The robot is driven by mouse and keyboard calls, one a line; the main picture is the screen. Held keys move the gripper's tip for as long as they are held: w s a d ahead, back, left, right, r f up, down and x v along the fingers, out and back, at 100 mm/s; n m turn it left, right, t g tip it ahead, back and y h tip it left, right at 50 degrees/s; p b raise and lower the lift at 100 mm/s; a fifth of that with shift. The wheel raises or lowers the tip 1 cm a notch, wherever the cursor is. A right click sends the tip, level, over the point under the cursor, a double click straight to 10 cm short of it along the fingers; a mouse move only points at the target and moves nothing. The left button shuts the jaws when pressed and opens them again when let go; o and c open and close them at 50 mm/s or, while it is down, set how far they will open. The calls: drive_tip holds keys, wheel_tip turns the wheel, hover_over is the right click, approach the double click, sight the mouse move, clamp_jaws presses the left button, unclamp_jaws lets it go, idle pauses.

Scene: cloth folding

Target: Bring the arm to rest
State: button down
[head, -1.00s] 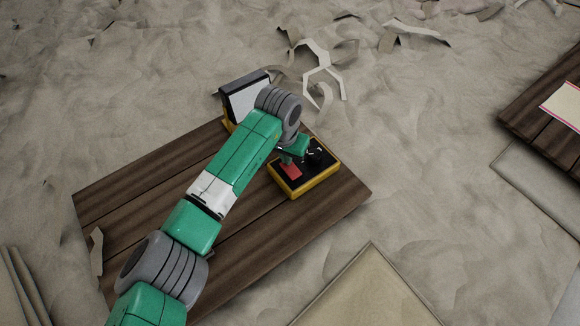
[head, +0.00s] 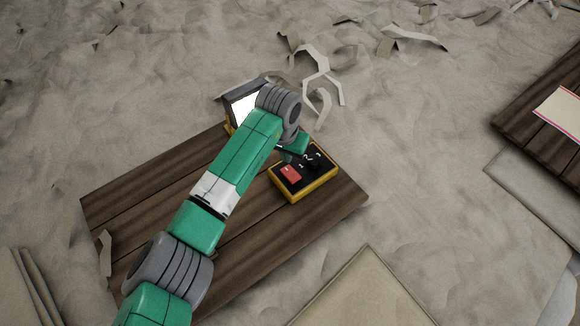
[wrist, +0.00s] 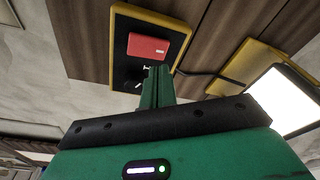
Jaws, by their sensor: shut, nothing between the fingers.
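My gripper is at the end of my green and grey arm, over the wooden table (head: 150,190). In the wrist view its green fingers (wrist: 157,72) are together with nothing between them. They point at a yellow-edged black control box (head: 318,187) with a red button (head: 291,173) and a dark knob (head: 315,162). In the wrist view the red button (wrist: 148,46) lies just beyond the fingertips. I cannot tell whether the fingertips touch the box. In the head view my arm hides most of the gripper.
A screen (head: 240,106) in a dark and yellow housing stands at the table's back edge, partly behind my arm; its face is bright white. Torn scraps (head: 318,70) lie behind it on the sandy floor. Another wooden table (head: 540,120) with a pale cloth (head: 562,112) stands at right.

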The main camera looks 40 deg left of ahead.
wheel_tip(320, 180, up, 3)
drive_tip(key=shift+f+p, duration=0.1)
drive_tip(key=shift+p, duration=0.9)
